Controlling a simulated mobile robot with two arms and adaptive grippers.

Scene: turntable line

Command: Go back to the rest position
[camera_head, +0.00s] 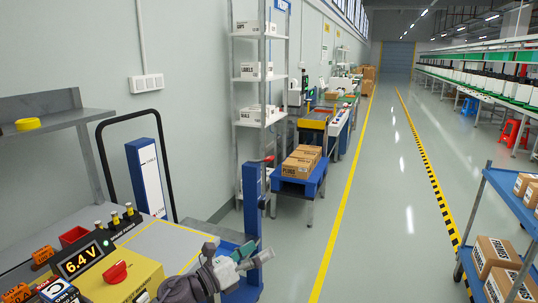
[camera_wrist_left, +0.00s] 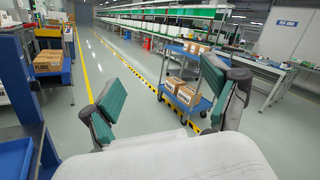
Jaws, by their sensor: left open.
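My left gripper (camera_head: 250,252) is at the lower middle of the head view, beside the right end of the workbench with the yellow tester (camera_head: 128,280). It is open with nothing between its fingers. In the left wrist view its two green-padded fingers (camera_wrist_left: 165,88) stand wide apart, with floor and a distant cart behind the gap. How high it is above the bench edge I cannot tell. My right gripper is not in view.
A blue post (camera_head: 252,188) stands close behind the left gripper. A grey shelf rack (camera_head: 262,78) and a blue table with boxes (camera_head: 300,188) are beyond. A blue cart (camera_head: 490,205) with boxes stands right. The aisle floor (camera_head: 385,215) between is clear.

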